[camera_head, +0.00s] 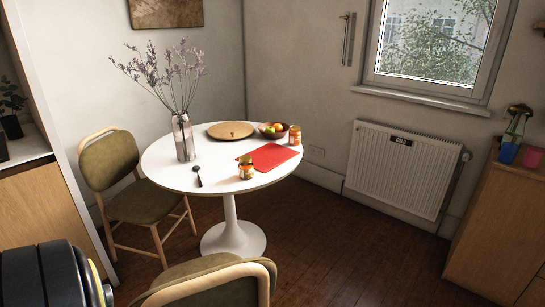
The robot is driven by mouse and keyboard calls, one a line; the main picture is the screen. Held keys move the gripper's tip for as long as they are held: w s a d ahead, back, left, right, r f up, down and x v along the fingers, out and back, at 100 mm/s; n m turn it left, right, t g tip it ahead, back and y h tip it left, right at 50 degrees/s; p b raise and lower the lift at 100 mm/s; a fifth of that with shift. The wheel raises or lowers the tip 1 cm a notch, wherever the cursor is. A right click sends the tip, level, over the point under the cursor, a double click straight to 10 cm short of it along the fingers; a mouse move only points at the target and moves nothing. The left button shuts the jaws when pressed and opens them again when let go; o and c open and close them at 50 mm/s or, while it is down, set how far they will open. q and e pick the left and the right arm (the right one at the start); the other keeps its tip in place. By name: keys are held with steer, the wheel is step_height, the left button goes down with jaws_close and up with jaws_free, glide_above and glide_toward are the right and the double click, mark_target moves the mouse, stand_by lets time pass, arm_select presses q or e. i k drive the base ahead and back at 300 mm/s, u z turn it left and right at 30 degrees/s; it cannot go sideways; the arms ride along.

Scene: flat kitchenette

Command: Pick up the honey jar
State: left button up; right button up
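Two small jars with orange-amber contents stand upright on the round white table (168,176). One jar (246,169) is near the table's front right edge, at the near corner of a red mat. The other jar (295,136) is farther back at the right edge, beside a fruit bowl. The labels are too small to read, so I cannot tell which is the honey jar. Neither of my grippers is in view.
The table also holds a red mat (270,157), fruit bowl (266,132), round wooden board (230,130), dark spoon (197,177) and tall vase (183,137). Chairs stand at left (150,205) and in front (215,285). The floor (350,250) is clear to the right.

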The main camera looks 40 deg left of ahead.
mark_target(246, 166)
steer(key=i, duration=1.8)
steer(key=u, duration=3.6)
